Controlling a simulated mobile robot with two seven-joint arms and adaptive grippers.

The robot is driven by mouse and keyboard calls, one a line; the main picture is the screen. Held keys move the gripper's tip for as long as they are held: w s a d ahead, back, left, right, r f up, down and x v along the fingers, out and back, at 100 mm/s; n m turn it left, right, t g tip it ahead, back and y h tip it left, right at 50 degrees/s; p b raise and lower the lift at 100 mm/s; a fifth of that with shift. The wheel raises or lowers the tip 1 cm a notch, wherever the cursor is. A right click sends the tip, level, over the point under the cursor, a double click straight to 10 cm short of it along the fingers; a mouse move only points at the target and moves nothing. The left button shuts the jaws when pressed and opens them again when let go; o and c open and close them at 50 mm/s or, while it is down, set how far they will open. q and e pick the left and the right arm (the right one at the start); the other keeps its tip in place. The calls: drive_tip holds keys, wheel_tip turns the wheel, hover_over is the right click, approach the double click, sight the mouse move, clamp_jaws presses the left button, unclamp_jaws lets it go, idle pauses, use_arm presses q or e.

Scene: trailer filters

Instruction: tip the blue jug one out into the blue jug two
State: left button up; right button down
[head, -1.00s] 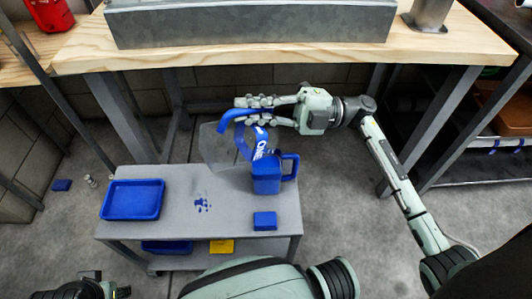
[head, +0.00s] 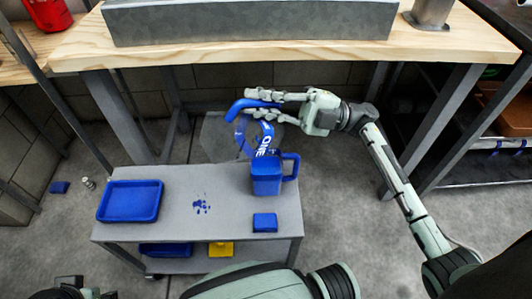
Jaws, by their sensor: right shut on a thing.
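Blue jug one has a clear body, a blue handle and a blue band lettered ONE (head: 265,143). My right gripper (head: 262,107) is shut on its handle and holds the jug tilted above the cart's back edge. Blue jug two (head: 267,178) is a solid blue square jug standing upright on the cart, handle to the right. Jug one's band overlaps the top of jug two in this view; I cannot tell whether they touch. No flow is visible. Part of my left gripper (head: 78,290) shows at the bottom left, cut off by the frame; its jaws are unclear.
The grey cart (head: 225,228) also bears a blue tray (head: 131,200), a small blue block (head: 265,222) and blue spots (head: 201,205). A wooden bench (head: 250,58) with a metal trough (head: 250,24) stands behind. A shelf rack stands at the right.

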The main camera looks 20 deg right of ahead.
drive_tip(key=shift+w+d+y+b, duration=0.1)
drive_tip(key=shift+d+y+b, duration=0.2)
drive_tip(key=shift+d+b, duration=0.15)
drive_tip(key=shift+w+d+f+m+t+y+b, duration=0.1)
drive_tip(key=shift+d+m+t+y+b, duration=0.2)
drive_tip(key=shift+d+m+y+b, duration=0.15)
drive_tip(key=shift+w+d+m+t, duration=0.1)
drive_tip(key=shift+d+m+t, duration=0.15)
drive_tip(key=shift+d+t, duration=0.1)
drive_tip(key=shift+w+d+f+m+y+b, duration=0.1)
drive_tip(key=shift+d+m+y+b, duration=0.3)
drive_tip(key=shift+b, duration=0.2)
drive_tip(key=shift+d+t+y, duration=0.25)
use_arm(q)
drive_tip(key=w+d+r+m+t+h, duration=0.1)
drive_tip(key=w+d+r+t+h, duration=0.2)
drive_tip(key=w+d+r+t, duration=0.4)
drive_tip(key=w+d+r, duration=0.1)
drive_tip(key=w+d, duration=0.2)
drive_tip(key=w, duration=0.2)
drive_tip(key=shift+d+m+t+h, duration=0.3)
drive_tip(key=shift+t, duration=0.1)
drive_tip(key=shift+s+a, duration=0.1)
